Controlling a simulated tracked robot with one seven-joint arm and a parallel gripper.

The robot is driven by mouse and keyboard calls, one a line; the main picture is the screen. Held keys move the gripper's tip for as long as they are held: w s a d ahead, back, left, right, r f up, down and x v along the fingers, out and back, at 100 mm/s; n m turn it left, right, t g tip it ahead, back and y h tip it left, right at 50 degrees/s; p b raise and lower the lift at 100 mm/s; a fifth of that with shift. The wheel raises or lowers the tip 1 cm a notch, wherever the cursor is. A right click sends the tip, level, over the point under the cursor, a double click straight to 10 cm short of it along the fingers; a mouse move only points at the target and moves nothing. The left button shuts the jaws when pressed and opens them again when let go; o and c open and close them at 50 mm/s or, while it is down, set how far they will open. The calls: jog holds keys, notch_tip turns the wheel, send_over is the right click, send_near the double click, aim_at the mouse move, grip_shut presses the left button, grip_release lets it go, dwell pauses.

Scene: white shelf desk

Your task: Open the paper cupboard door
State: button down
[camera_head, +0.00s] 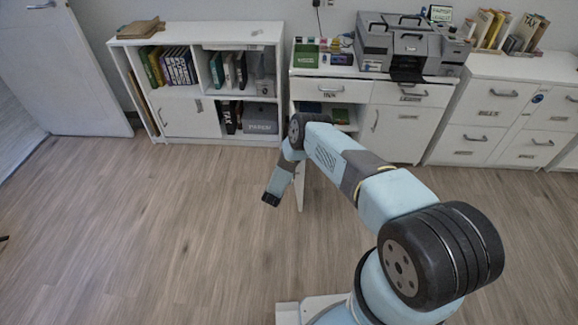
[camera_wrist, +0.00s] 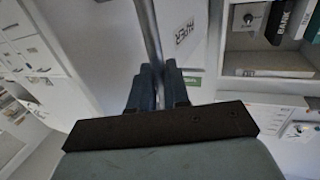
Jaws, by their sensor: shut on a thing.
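A narrow white door (camera_head: 300,188) stands out from the desk cupboard in the head view, seen nearly edge-on. The cupboard behind it is partly uncovered, with a shelf and green items showing. In the wrist view a metal bar handle (camera_wrist: 148,25) runs down between the two dark fingers of my gripper (camera_wrist: 157,88), which are closed on it. A tilted "PAPER" label (camera_wrist: 186,32) shows on a pale surface right of the handle. In the head view the dark end of my arm (camera_head: 270,199) is left of the door; the fingers' hold on the handle cannot be made out there.
A low white shelf (camera_head: 215,60) with books and a grey box (camera_head: 260,117) marked PAPER stands left of the desk. A printer (camera_head: 405,45) sits on the desk top. White drawers (camera_head: 495,110) stand to the right. The wooden floor (camera_head: 150,230) in front is clear.

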jog(key=shift+w+a+r, duration=0.3)
jog(key=shift+w+r, duration=0.2)
jog(key=shift+w, duration=0.2)
jog(key=c, duration=1.5)
grip_release()
jog(key=shift+c, duration=0.2)
jog(key=shift+o, duration=0.7)
jog(key=shift+a+f, duration=0.1)
jog(key=shift+f, duration=0.15)
jog(key=shift+o, duration=0.7)
jog(key=shift+s, duration=0.15)
jog(key=shift+o, duration=0.2)
jog(key=shift+s+f, duration=0.1)
jog(key=v, duration=1.4)
